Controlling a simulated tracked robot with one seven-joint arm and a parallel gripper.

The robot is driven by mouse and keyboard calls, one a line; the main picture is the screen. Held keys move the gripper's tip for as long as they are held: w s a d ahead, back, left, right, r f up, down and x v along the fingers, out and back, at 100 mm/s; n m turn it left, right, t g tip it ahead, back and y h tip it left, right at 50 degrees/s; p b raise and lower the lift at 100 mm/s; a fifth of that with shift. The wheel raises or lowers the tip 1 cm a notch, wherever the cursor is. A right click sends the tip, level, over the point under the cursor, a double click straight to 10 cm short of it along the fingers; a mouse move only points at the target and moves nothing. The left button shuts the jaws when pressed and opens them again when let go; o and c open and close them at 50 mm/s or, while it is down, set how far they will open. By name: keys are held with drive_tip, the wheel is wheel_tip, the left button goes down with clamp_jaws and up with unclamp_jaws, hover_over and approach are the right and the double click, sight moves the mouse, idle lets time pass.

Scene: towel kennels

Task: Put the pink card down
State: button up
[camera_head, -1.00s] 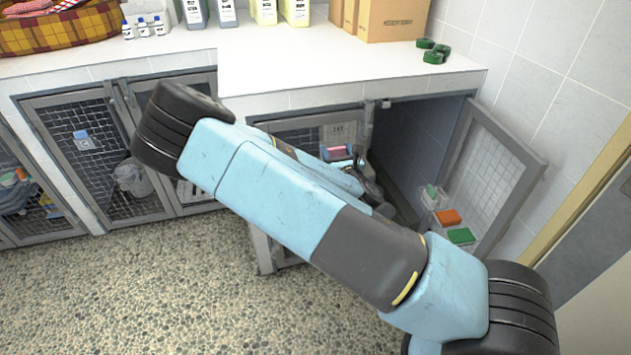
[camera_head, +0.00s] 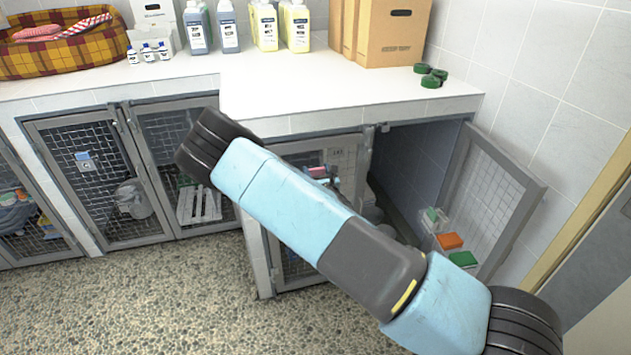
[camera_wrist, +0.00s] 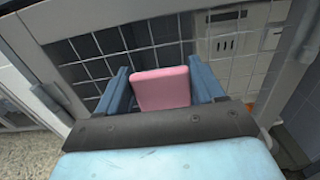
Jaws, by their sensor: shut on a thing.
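The pink card (camera_wrist: 160,89) is a small flat pink block with rounded corners. In the wrist view it stands between the two blue fingers of my gripper (camera_wrist: 165,92), which is shut on it. Behind it is a wire mesh kennel door with a grey frame. In the head view the card shows as a small pink patch (camera_head: 317,170) in front of that mesh door, and my gripper (camera_head: 325,177) is mostly hidden by my arm. I cannot tell whether the card touches the mesh.
The right kennel stands open, its door (camera_head: 497,190) swung right. Orange (camera_head: 450,241) and green (camera_head: 463,259) blocks lie near that door. The white counter (camera_head: 330,85) holds bottles, cardboard files (camera_head: 395,30), green round items (camera_head: 431,76) and a plaid basket (camera_head: 65,52). The counter's front middle is clear.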

drive_tip(key=shift+w+a+f, duration=0.25)
drive_tip(key=shift+w+f, duration=0.5)
drive_tip(key=shift+f, duration=1.65)
drive_tip(key=shift+s+f, duration=0.1)
drive_tip(key=shift+f, duration=0.35)
drive_tip(key=shift+f, duration=0.15)
drive_tip(key=o, duration=1.1)
